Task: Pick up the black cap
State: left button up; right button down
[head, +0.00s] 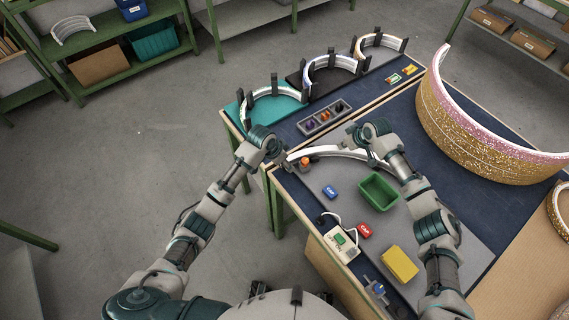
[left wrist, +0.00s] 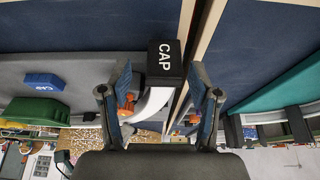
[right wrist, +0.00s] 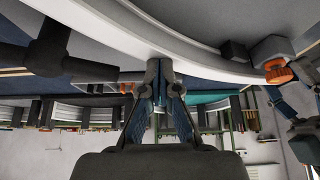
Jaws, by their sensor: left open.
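The black cap (left wrist: 165,60) is a dark block with white "CAP" lettering, at the end of the white arc (head: 325,151). In the left wrist view it lies just beyond and between the fingertips of my left gripper (left wrist: 162,77), which is open and empty. In the head view my left gripper (head: 277,153) is at the arc's left end and largely hides the cap. My right gripper (right wrist: 160,66) is shut on the white arc's edge; the arc also spans the right wrist view (right wrist: 185,42). In the head view my right gripper (head: 371,154) is over the arc's right part.
An orange clamp (head: 305,163) is close to my left gripper. A green bin (head: 379,192), blue block (head: 330,192), red block (head: 365,230) and yellow block (head: 400,263) lie on the grey mat. A large glittery arc (head: 470,125) stands at the right. Smaller arcs stand behind.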

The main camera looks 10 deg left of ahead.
pick_arm(q)
jog(key=c, duration=0.9)
jog(key=shift+s+a+r, duration=0.2)
jog(key=shift+a+r, duration=0.05)
jog(key=shift+r, duration=0.05)
jog(key=s+a+r, duration=0.2)
jog(key=s+a, duration=0.1)
jog(key=s+a+r, duration=0.5)
jog(key=s+a, duration=0.1)
jog(key=shift+s+a+r, duration=0.1)
jog(key=shift+a+r, duration=0.05)
jog(key=shift+a, duration=0.25)
grip_shut()
jog(key=shift+o, duration=0.8)
grip_release()
grip_shut()
